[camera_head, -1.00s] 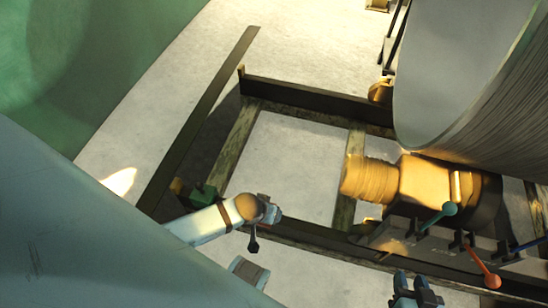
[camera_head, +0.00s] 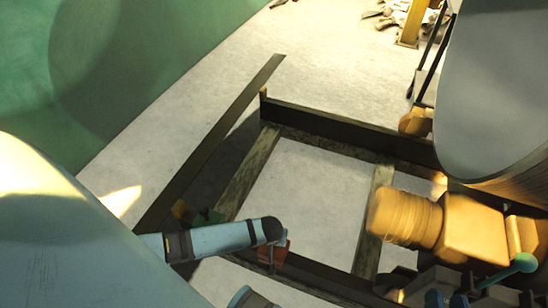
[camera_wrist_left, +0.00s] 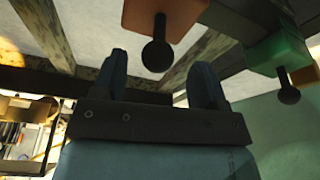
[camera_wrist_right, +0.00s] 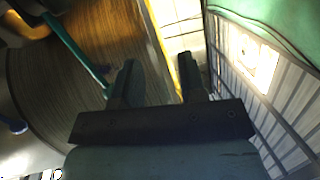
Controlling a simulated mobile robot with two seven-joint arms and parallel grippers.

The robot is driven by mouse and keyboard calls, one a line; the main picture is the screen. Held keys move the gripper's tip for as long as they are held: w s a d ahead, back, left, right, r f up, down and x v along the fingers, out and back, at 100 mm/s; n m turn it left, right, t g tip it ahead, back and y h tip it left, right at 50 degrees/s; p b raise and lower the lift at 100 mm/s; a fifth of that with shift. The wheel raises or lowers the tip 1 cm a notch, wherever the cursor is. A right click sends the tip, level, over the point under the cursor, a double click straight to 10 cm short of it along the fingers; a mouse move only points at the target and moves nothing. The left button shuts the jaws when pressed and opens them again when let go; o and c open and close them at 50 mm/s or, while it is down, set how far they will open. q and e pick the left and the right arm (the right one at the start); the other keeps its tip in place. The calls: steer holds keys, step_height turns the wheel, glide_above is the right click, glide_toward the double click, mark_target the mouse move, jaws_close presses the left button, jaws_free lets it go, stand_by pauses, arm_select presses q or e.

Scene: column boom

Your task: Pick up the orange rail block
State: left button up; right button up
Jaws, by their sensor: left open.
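The orange rail block (camera_head: 282,252) shows in the head view just past the end of my left arm, which partly hides it. In the left wrist view the orange block (camera_wrist_left: 160,14) is at the top edge, with a black knob (camera_wrist_left: 157,50) sticking out of it. My left gripper (camera_wrist_left: 162,62) is open, and the knob appears between its two fingers in the picture. I cannot tell how far it is from them.
A green block (camera_wrist_left: 275,52) with a black knob is beside the orange one; it is partly hidden in the head view (camera_head: 207,216). Dark rails and beams (camera_head: 340,127) frame the pale floor. A yellow motor-like machine (camera_head: 405,217) and a large drum (camera_head: 490,95) stand at the right.

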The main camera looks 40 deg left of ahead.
mark_target(280, 254)
arm_select(q)
steer(key=shift+w+a+f+b, duration=0.1)
steer(key=shift+w+f+b, duration=0.1)
steer(key=shift+f+b, duration=0.35)
steer(key=b+x, duration=0.2)
steer(key=x, duration=0.2)
steer(key=shift+f, duration=0.15)
steer(key=shift+w, duration=0.1)
jaws_close()
arm_select(e)
step_height(280, 254, up, 6)
steer(key=a+t+y, duration=0.2)
steer(key=shift+t+y, duration=0.3)
